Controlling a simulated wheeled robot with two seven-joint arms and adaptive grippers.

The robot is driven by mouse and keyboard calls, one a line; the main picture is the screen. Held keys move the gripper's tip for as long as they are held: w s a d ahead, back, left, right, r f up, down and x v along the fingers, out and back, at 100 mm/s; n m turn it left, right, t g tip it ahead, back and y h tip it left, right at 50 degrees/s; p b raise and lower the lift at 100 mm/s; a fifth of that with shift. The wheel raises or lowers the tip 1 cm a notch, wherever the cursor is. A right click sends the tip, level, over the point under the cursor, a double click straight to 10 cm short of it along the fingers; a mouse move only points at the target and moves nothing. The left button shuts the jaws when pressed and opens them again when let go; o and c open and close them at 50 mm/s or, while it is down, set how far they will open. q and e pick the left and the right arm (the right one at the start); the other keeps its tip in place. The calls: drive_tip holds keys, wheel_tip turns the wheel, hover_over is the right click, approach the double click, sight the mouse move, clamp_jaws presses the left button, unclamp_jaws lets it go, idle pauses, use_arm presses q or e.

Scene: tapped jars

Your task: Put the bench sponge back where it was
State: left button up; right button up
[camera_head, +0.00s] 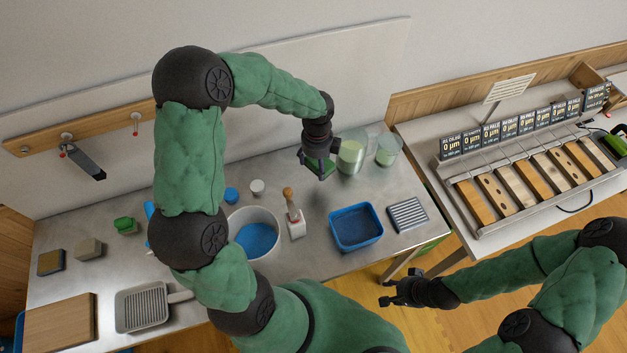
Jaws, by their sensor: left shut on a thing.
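My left gripper (318,172) is above the back of the steel bench, just left of a glass jar with pale green contents (351,155). It is shut on a small green thing, mostly hidden by the fingers; I cannot tell for sure whether this is the bench sponge. A flat dark block with a yellowish edge (50,262), sponge-like, lies at the bench's left end. Next to it is a grey-beige block (89,248). My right gripper (384,292) is in front of the bench, over the floor, with its fingers apart and empty.
A white bucket with blue inside (275,216), a wooden-handled tool (293,214), a blue tray (377,229) and a ribbed grey pad (407,215) stand on the bench. A second glass (387,150) is right of the jar.

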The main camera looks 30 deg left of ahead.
sight(310, 161)
use_arm(q)
drive_tip(key=m, duration=0.1)
drive_tip(key=a+m, duration=0.1)
drive_tip(key=m+p, duration=0.1)
drive_tip(key=m, duration=0.1)
drive_tip(key=shift+s+a+r, duration=0.2)
drive_tip(key=shift+a, duration=0.15)
drive_tip(key=shift+a+f+m, duration=0.1)
drive_tip(key=shift+a+m, duration=0.05)
drive_tip(key=shift+m, duration=0.35)
wheel_tip(310, 161, down, 10)
drive_tip(key=shift+r+b, duration=0.1)
drive_tip(key=shift+b, duration=1.05)
drive_tip(key=shift+s, duration=0.1)
drive_tip(key=o, duration=1)
drive_tip(key=shift+f, duration=0.2)
wheel_tip(310, 161, up, 12)
drive_tip(key=p, duration=0.2)
drive_tip(key=shift+r+p, duration=0.15)
drive_tip(key=shift+p, duration=0.2)
